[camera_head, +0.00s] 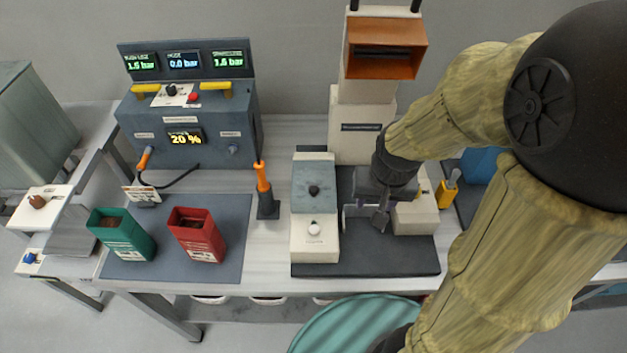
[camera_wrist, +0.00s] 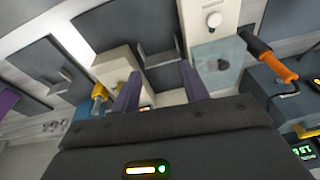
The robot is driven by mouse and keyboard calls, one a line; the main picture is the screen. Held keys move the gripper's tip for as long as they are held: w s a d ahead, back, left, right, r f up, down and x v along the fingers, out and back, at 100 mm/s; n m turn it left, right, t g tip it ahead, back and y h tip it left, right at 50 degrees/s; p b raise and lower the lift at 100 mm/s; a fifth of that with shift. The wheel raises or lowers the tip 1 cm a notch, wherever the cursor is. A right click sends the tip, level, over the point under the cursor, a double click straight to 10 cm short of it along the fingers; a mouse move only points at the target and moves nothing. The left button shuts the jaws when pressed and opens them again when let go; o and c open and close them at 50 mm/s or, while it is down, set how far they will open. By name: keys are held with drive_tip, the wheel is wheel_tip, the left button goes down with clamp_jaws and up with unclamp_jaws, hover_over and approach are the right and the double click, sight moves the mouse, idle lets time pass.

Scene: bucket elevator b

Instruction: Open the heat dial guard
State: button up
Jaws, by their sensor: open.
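A grey, see-through panel that looks like the heat dial guard (camera_head: 306,174) lies over the rear part of a white control box, with a dark knob (camera_head: 314,190) at it. It appears closed. A white knob (camera_head: 314,228) sits on the bare front part of the box. In the wrist view the guard (camera_wrist: 205,72) is right of my fingers, and the white knob (camera_wrist: 214,20) is above it. My gripper (camera_head: 369,214) is right of the box, above the dark base plate. Its two purple fingers (camera_wrist: 160,78) are apart with nothing between them.
A white block (camera_head: 415,215) stands close right of my gripper. The tall white machine with an orange hopper (camera_head: 384,48) rises behind. An orange-handled tool (camera_head: 264,190) stands left of the control box. Green (camera_head: 121,234) and red (camera_head: 197,235) containers stand farther left.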

drive_tip(key=w+a+r+m+g+p, duration=0.1)
drive_tip(key=w+a+r+m+p, duration=0.3)
drive_tip(key=w+a+r+p, duration=0.3)
drive_tip(key=r+m+g+p, duration=0.1)
drive_tip(key=r+m+p, duration=0.1)
drive_tip(key=m+p, duration=0.15)
hover_over(314, 188)
drive_tip(key=shift+s+a+f+m+b, duration=0.1)
drive_tip(key=shift+f+m+b, duration=0.15)
drive_tip(key=shift+m+b, duration=0.15)
wheel_tip(314, 188, down, 17)
drive_tip(key=p, duration=0.4)
drive_tip(key=shift+f, duration=0.2)
drive_tip(key=shift+c, duration=0.5)
clamp_jaws()
